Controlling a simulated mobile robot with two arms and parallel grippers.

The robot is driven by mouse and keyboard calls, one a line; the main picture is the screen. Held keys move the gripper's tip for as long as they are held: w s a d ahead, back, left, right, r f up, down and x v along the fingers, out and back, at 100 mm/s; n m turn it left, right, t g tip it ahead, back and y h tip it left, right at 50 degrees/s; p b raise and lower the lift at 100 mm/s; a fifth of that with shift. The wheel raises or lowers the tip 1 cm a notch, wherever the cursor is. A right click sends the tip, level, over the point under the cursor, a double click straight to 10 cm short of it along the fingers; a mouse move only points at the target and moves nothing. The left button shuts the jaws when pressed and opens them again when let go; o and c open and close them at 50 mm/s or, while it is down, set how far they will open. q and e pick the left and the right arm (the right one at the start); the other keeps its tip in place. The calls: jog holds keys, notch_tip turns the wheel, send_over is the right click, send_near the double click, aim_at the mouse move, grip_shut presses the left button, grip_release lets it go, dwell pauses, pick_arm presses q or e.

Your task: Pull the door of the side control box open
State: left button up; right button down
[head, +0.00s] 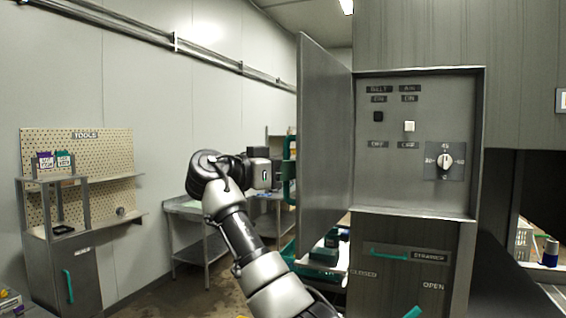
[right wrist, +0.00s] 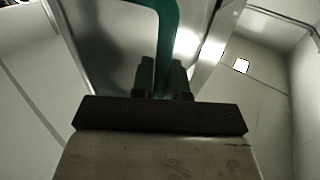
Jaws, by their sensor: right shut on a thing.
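The side control box (head: 480,140) stands at the right centre of the head view. The panel inside shows a black switch (head: 378,116), a white switch (head: 409,126) and a round knob (head: 445,161). My right gripper (head: 284,172) is at the door's outer face, on its green handle (head: 289,180). In the right wrist view the fingers (right wrist: 163,78) are shut on the green handle (right wrist: 160,18). My left gripper is not in view.
Below the box is a panel with a green handle (head: 390,254) marked STRAINER. A pegboard tool station (head: 80,165) stands at the left, and a grey side table (head: 200,215) behind my arm. Green crates (head: 322,262) are under the door. Open floor lies at the left centre.

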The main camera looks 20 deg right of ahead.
jog(key=shift+w, duration=0.1)
jog(key=shift+r, duration=0.1)
jog(key=c, duration=1.2)
grip_release()
jog(key=shift+d, duration=0.2)
jog(key=shift+o, duration=0.2)
jog(key=shift+a, duration=0.1)
jog(key=s+a+b, duration=0.1)
jog(key=a+b, duration=0.1)
jog(key=a, duration=0.8)
jog(key=shift+s+a+b, duration=0.25)
jog(key=shift+s+b, duration=0.1)
jog(key=shift+b, duration=0.05)
